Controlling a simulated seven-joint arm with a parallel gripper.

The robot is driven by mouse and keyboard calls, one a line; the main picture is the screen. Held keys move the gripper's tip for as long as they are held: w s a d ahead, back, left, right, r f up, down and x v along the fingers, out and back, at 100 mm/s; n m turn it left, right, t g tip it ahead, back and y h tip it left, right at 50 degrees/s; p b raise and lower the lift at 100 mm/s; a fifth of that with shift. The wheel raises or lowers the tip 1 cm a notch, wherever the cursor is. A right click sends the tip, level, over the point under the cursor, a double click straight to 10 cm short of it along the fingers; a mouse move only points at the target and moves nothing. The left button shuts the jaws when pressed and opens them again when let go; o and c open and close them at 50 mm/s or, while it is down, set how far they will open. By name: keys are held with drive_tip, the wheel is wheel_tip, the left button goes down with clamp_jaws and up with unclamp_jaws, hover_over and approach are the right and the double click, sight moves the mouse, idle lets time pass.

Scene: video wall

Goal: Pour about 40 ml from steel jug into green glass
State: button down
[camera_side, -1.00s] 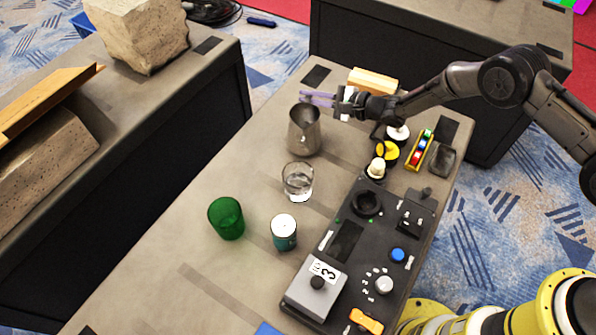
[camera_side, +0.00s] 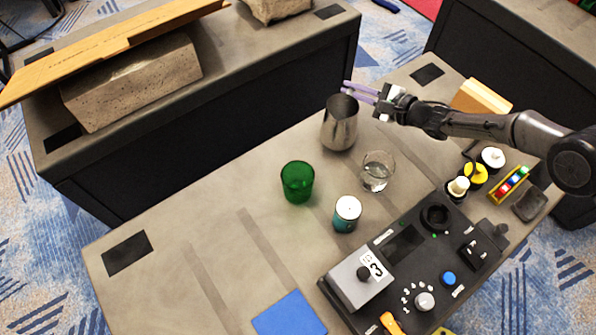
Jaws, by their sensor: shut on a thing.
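The steel jug (camera_side: 340,125) is upright near the far edge of the table. My gripper (camera_side: 352,92) reaches in from the right, its purple fingers at the jug's top, and is shut on the jug. The exact spot of the grip is hard to make out, and I cannot tell whether the jug's base touches the table. The green glass (camera_side: 297,182) stands upright on the table, to the left of and nearer than the jug. The jug's contents are not visible.
A clear glass (camera_side: 377,172) with some clear liquid and a teal can with a white top (camera_side: 346,214) stand near the green glass. A black control panel (camera_side: 405,245) lies at the right front, a blue pad (camera_side: 289,314) at the front. The table's left part is clear.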

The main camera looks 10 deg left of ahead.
drive_tip(key=s+a+n+g+y, duration=0.1)
drive_tip(key=s+a, duration=0.4)
drive_tip(key=a, duration=0.2)
drive_tip(key=shift+f, duration=0.35)
drive_tip(key=shift+s+a+r+n, duration=0.1)
drive_tip(key=shift+s+r+n, duration=0.1)
drive_tip(key=shift+n, duration=0.1)
drive_tip(key=s+a+r+n+t+y, duration=0.1)
drive_tip(key=s+r+n+y, duration=0.3)
drive_tip(key=s+r+n, duration=0.7)
drive_tip(key=shift+s+a+r+n+t+y, duration=0.15)
drive_tip(key=shift+s+r+n+t+y, duration=0.25)
drive_tip(key=shift+s+n+t, duration=0.45)
